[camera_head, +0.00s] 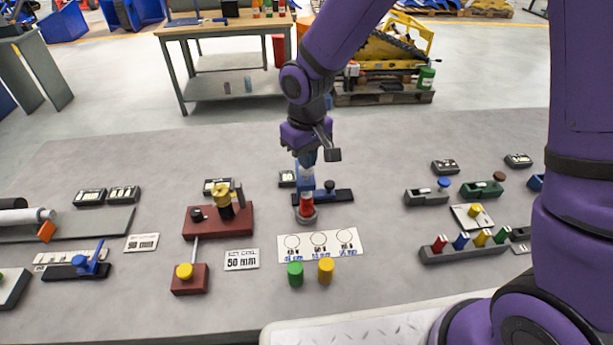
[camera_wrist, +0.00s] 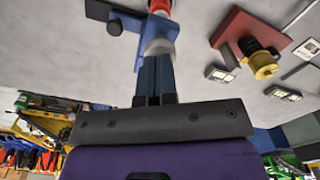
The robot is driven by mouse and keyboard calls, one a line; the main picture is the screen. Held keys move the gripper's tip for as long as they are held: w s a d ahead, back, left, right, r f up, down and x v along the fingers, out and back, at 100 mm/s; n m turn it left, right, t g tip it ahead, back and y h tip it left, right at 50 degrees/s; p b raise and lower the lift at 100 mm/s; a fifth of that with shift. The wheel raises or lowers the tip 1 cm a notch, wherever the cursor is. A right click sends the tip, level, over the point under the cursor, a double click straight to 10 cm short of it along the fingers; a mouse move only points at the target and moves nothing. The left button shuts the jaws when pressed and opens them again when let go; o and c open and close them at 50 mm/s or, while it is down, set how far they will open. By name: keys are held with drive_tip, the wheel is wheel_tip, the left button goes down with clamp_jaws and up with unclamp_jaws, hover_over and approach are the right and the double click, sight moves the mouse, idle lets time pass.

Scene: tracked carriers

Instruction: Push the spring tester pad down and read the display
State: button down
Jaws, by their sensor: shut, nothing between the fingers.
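My gripper (camera_head: 307,162) is shut with nothing between its fingers and points down over a small blue device (camera_head: 328,194). The device has a dark knob and stands beside a small display (camera_head: 287,178); its digits are too small to read. A red cylinder (camera_head: 306,203) stands upright on a grey round base just below my gripper. In the wrist view my blue fingers (camera_wrist: 155,62) end close to a whitish round part (camera_wrist: 159,46), with the red cylinder (camera_wrist: 160,6) beyond. I cannot tell whether the fingertips touch it.
A red-based fixture with a brass cylinder (camera_head: 225,206) stands to the left. A white card with three circles (camera_head: 318,244) lies in front, with green (camera_head: 295,273) and yellow (camera_head: 326,271) cylinders before it. A grey holder with coloured pegs (camera_head: 462,250) is at right.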

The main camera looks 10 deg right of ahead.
drive_tip(key=shift+r, duration=1.9)
drive_tip(key=shift+d+r, duration=0.1)
drive_tip(key=s+d+r+m+t, duration=0.2)
drive_tip(key=s+d+r, duration=0.4)
drive_tip(key=d+r, duration=0.3)
drive_tip(key=s+d+r+m+t, duration=0.2)
drive_tip(key=s+d+r, duration=0.3)
drive_tip(key=d+r, duration=0.5)
drive_tip(key=s+d+r+m+t, duration=0.1)
drive_tip(key=s+d, duration=0.3)
drive_tip(key=s, duration=0.5)
drive_tip(key=shift+d+r+m, duration=0.4)
drive_tip(key=shift+r+m, duration=0.1)
drive_tip(key=shift+r, duration=0.15)
drive_tip(key=shift+s+a, duration=0.1)
drive_tip(key=shift+a, duration=0.05)
